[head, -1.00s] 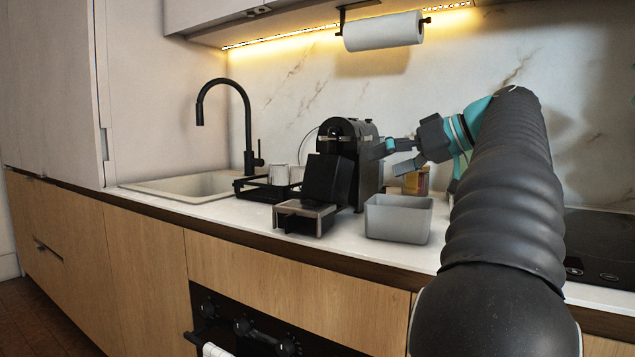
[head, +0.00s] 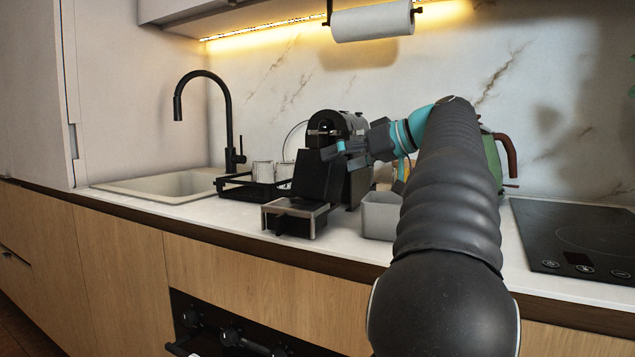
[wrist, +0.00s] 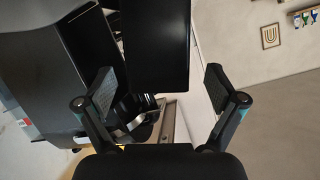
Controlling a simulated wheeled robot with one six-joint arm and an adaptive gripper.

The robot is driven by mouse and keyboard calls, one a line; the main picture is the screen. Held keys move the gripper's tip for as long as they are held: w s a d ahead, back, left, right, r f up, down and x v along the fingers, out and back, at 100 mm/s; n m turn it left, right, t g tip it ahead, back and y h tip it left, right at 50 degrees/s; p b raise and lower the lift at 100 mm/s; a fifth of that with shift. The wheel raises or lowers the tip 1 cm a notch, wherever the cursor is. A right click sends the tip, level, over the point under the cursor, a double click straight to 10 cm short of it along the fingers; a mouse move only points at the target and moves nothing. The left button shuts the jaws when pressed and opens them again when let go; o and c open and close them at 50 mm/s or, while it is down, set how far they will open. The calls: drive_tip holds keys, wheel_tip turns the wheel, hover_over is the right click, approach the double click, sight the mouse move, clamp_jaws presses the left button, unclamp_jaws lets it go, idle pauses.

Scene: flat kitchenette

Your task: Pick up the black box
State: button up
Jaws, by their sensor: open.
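The black box (head: 316,175) stands, slightly tilted in the picture, at the front of the black coffee machine (head: 353,126), just behind the metal-topped drip tray unit (head: 296,217). My gripper (head: 340,150) is at the box's upper right in the head view, and the arm comes in from the right. In the wrist view my gripper (wrist: 158,82) is open, with its fingers spread to either side of the dark box (wrist: 158,45), which lies ahead between them. Nothing is held. I cannot tell whether a finger touches the box. The coffee machine fills the left of the wrist view.
A grey bin (head: 381,215) stands right of the box, partly behind my arm. A black dish rack (head: 252,187) with cups is at the left by the sink (head: 165,187). A green kettle (head: 492,160) and a cooktop (head: 575,235) are at the right.

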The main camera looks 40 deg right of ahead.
sight(320, 166)
drive_tip(key=shift+x, duration=2.65)
drive_tip(key=shift+d+r, duration=0.15)
drive_tip(key=shift+d, duration=0.05)
drive_tip(key=c, duration=1.3)
drive_tip(key=shift+w, duration=0.1)
